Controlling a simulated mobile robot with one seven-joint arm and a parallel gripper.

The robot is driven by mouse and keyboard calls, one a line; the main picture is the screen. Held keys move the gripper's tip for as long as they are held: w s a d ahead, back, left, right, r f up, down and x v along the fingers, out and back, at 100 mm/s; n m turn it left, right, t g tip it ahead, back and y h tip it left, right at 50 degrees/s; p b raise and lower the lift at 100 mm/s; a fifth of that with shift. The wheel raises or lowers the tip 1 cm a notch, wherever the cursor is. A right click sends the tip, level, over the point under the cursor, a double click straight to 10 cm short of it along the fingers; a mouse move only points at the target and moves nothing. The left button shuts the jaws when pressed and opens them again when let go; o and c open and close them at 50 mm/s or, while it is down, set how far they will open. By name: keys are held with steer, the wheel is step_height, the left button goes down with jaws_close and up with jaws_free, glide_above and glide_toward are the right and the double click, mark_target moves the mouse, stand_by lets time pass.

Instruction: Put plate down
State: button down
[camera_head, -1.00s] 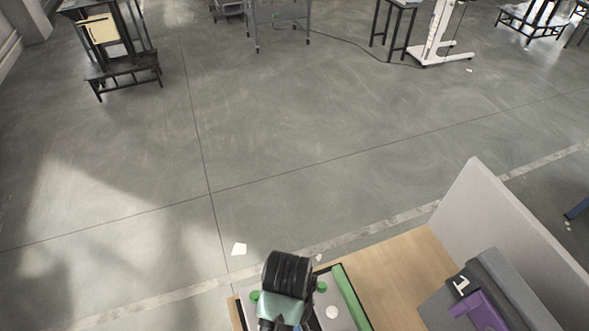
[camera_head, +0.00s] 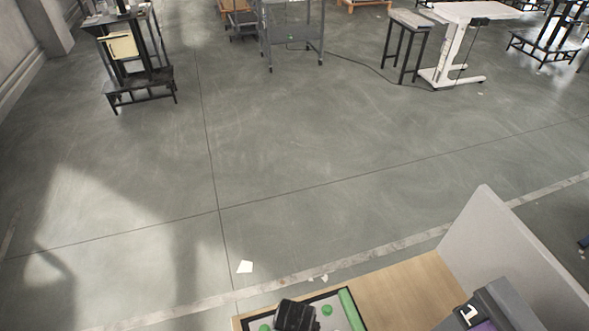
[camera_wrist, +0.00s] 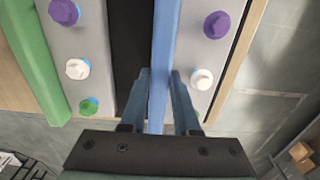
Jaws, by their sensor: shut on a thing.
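In the wrist view my gripper (camera_wrist: 160,76) has its two blue-grey fingers closed on either side of a long blue bar (camera_wrist: 166,28). I cannot tell whether this bar is the plate's edge or a handle on it. Left of the bar is a black strip, then a grey panel (camera_wrist: 97,45) with purple, white and green knobs. Right of the bar is another grey panel (camera_wrist: 210,50) with a purple and a white knob. In the head view only a dark part of my arm shows over the panel; the fingertips are hidden.
A green bar (camera_head: 351,309) edges the panel on the wooden table (camera_head: 400,290). A grey upright partition (camera_head: 512,252) and a dark grey and purple object (camera_head: 490,312) stand to the right. Open floor lies beyond the table; a white stand and dark tables are far off.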

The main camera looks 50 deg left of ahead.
steer(key=shift+f, duration=0.15)
steer(key=c, duration=0.6)
jaws_free()
steer(key=shift+c, duration=0.2)
step_height(320, 180, up, 12)
steer(key=shift+r, duration=0.2)
steer(key=shift+w, duration=0.1)
